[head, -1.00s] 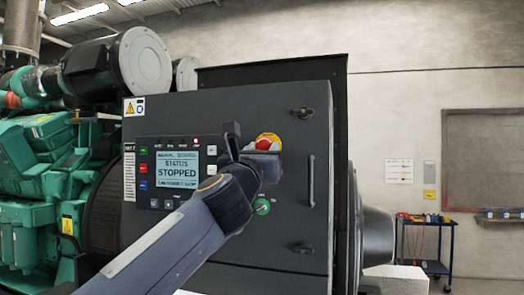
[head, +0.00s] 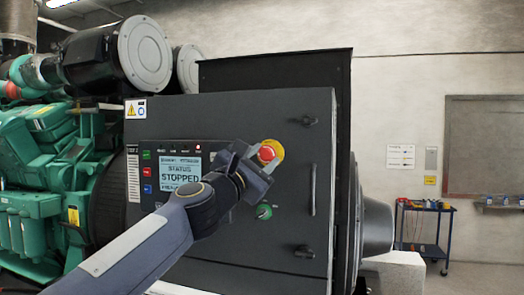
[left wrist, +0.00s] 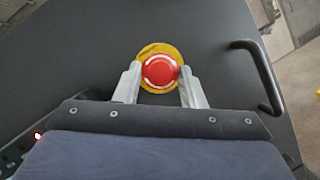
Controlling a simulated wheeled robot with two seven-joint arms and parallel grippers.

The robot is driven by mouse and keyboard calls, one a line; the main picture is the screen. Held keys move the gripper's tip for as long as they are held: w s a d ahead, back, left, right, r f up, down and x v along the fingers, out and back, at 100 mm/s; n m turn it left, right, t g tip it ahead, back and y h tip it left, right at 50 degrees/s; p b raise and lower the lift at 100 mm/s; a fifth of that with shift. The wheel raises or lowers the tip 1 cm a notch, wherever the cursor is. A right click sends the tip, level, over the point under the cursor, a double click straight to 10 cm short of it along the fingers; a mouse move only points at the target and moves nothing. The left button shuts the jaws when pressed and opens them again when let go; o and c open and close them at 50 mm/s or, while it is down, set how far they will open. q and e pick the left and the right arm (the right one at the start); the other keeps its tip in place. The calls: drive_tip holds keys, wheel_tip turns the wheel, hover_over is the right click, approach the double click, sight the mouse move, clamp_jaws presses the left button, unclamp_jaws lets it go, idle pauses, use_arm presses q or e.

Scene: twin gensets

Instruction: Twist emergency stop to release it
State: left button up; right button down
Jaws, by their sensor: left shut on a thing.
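The emergency stop (head: 267,153) is a red mushroom button on a yellow round plate, on the dark cabinet door (head: 290,120). In the left wrist view the red button (left wrist: 160,71) lies between the two fingertips of my left gripper (left wrist: 159,76). The fingers are shut on the button's sides, with the yellow plate showing behind it. In the head view my left gripper (head: 262,168) reaches it from the lower left, and its wrist partly covers the control panel. My right gripper is not in view.
The control panel screen (head: 178,174) reads "STATUS STOPPED". A door handle (head: 312,188) stands out to the right. A green engine (head: 45,160) is at left, and a blue trolley (head: 424,230) stands by the far wall.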

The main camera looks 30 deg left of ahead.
use_arm(q)
drive_tip(key=shift+r+m, duration=0.1)
drive_tip(key=shift+m, duration=0.4)
drive_tip(key=o, duration=1)
drive_tip(key=shift+w, duration=0.1)
drive_tip(key=shift+b+v, duration=0.55)
drive_tip(key=shift+v, duration=3.45)
drive_tip(key=shift+a, duration=0.15)
